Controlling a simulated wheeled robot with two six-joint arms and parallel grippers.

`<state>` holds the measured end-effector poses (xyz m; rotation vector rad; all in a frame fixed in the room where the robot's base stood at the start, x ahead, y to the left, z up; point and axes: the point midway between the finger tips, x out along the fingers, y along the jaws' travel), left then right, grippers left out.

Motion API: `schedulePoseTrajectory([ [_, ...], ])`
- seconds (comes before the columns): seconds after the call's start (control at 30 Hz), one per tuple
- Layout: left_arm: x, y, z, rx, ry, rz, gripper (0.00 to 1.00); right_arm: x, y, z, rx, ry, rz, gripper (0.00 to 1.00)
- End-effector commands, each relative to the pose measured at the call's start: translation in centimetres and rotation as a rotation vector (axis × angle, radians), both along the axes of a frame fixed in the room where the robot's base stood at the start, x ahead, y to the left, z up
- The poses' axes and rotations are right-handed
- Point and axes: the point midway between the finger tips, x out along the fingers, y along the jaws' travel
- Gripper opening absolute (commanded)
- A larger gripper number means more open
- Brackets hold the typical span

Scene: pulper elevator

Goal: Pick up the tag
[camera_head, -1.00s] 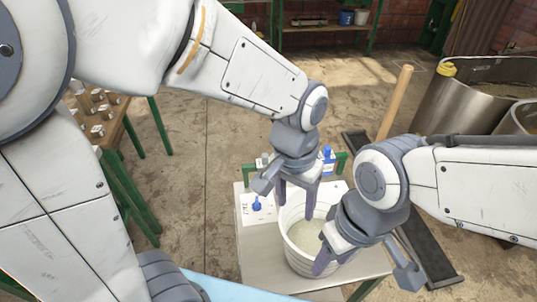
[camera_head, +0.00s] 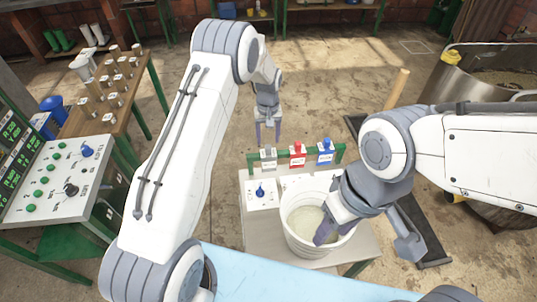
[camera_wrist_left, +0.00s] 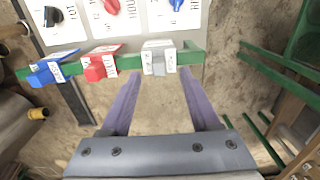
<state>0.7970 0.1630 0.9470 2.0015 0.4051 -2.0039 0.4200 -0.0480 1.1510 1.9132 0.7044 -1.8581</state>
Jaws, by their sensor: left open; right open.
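Three tags hang on a green rail (camera_head: 345,153) behind the small table: a grey-white tag (camera_head: 268,157), a red tag (camera_head: 297,154) and a blue tag (camera_head: 325,151). In the left wrist view the grey-white tag (camera_wrist_left: 158,60) is straight ahead, between the finger lines; the red tag (camera_wrist_left: 99,68) and blue tag (camera_wrist_left: 47,74) are further left. My left gripper (camera_head: 268,138) is open and empty, fingers pointing down near the grey-white tag; contact is not visible. My right gripper (camera_head: 325,232) is at the white bucket, one finger visible inside its rim.
The white bucket (camera_head: 290,235) with pale contents stands on the table (camera_head: 262,238), beside a panel with a blue knob (camera_head: 260,190). A control console (camera_head: 60,180) and a wooden table with several cups (camera_head: 110,80) are at left. Steel tanks stand right.

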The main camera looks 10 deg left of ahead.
Motion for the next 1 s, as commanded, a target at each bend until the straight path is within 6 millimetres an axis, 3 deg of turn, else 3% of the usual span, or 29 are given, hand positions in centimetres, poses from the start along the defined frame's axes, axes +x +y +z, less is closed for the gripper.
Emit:
schedulePoseTrajectory([
  [0.23, 0.1, -0.1, -1.7, 0.0, 0.001, -0.002, 0.62, 0.0, 0.0, 1.2, 0.0, 0.0, -0.001, 0.5],
  [0.5, 0.2, -0.1, -5.3, 0.0, 0.001, -0.002, 0.62, 0.0, 0.0, 3.0, 0.0, 0.0, -0.002, 0.5],
  [0.83, 0.3, -0.1, -6.1, -0.001, -0.001, -0.002, 0.62, 0.0, 0.0, 3.0, 0.0, 0.0, -0.002, 0.5],
  [1.0, 0.3, -0.1, -6.0, -0.001, -0.001, -0.002, 0.0, 0.0, 0.0, 3.0, 0.0, 0.0, -0.002, 0.5],
])
